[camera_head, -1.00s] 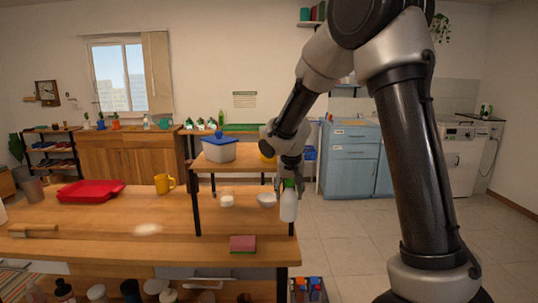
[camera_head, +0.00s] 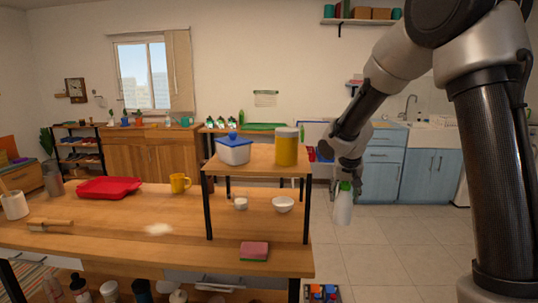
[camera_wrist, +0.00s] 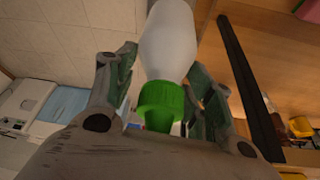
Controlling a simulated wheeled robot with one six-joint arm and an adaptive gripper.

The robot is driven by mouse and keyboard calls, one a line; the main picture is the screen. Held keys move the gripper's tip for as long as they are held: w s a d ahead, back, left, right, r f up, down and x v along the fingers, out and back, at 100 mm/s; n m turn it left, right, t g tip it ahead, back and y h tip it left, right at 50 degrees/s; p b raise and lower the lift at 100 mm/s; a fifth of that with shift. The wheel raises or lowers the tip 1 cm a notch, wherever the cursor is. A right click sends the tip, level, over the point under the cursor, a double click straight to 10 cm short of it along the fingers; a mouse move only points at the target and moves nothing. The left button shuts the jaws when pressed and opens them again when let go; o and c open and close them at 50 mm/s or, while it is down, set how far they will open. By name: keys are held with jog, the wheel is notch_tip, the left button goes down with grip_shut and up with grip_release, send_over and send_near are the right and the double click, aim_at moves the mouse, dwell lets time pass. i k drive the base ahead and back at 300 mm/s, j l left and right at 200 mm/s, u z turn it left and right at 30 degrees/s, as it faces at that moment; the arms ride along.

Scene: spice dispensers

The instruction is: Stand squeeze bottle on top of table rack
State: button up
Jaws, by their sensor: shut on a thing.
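The squeeze bottle (camera_head: 343,208) is white with a green cap. My gripper (camera_head: 346,182) is shut on it near the cap and holds it in the air, roughly upright, to the right of the table rack. In the wrist view the bottle (camera_wrist: 168,45) sits between the two fingers of my gripper (camera_wrist: 160,90). The table rack (camera_head: 262,157) is a wooden shelf on black legs on the table. On its top stand a white box with a blue lid (camera_head: 233,149) at the left and a yellow jar (camera_head: 286,147) at the right.
Under the rack are a small white cup (camera_head: 241,203) and a white bowl (camera_head: 283,204). A pink sponge (camera_head: 254,251) lies on the table (camera_head: 110,235) in front. A yellow mug (camera_head: 180,183) and red tray (camera_head: 109,187) are left. Open floor lies right of the table.

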aim_at(267, 149)
jog(key=i+j+z, duration=0.15)
jog(key=i, duration=0.35)
jog(key=i+j+z, duration=0.1)
jog(key=i, duration=0.4)
